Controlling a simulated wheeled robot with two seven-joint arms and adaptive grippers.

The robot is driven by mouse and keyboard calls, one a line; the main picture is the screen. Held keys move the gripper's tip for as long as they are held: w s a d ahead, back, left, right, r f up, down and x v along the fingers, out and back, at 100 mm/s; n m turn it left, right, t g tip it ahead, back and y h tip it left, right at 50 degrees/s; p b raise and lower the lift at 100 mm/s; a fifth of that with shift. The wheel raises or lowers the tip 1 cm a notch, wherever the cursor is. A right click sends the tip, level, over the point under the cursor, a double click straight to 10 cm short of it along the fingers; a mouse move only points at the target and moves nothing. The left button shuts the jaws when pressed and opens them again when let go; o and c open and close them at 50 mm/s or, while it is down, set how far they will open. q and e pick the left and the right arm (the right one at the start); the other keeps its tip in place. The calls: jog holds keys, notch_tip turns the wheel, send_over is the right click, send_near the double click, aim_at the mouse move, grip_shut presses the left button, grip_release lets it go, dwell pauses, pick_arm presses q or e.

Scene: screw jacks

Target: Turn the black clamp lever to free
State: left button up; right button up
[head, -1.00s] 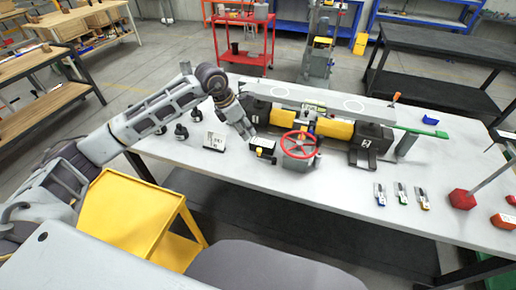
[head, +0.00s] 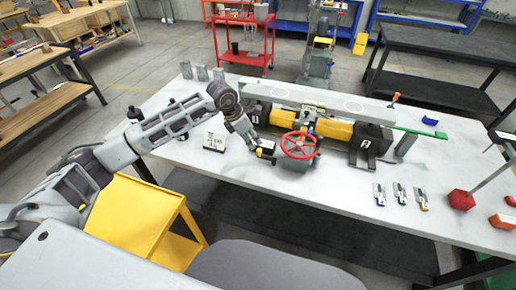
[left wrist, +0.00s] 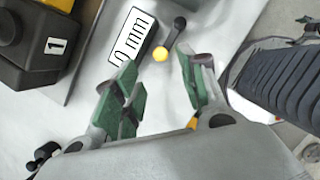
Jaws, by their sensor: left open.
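The black clamp lever (left wrist: 174,33) with a yellow ball end shows in the left wrist view, beyond the fingertips beside a white "0 mm" plate (left wrist: 132,36). In the head view its yellow end (head: 271,159) peeks out by my gripper; the rest is mostly hidden. My left gripper (left wrist: 160,82), with green finger pads, is open and empty, the lever a little ahead of the gap between the pads. In the head view the left gripper (head: 260,149) hangs left of the red handwheel (head: 298,145). My right gripper is not in view.
The black block marked 1 (left wrist: 30,50) stands close left of the fingers in the left wrist view. The block marked 2 (head: 370,146) is right of the handwheel. A white labelled box (head: 214,141) stands left of my gripper. The table front (head: 300,185) is clear.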

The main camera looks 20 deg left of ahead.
aim_at(259, 150)
pick_arm(q)
jog(key=shift+p+x, duration=0.3)
jog(key=shift+x, duration=3.7)
jog(key=shift+c, duration=0.4)
grip_shut()
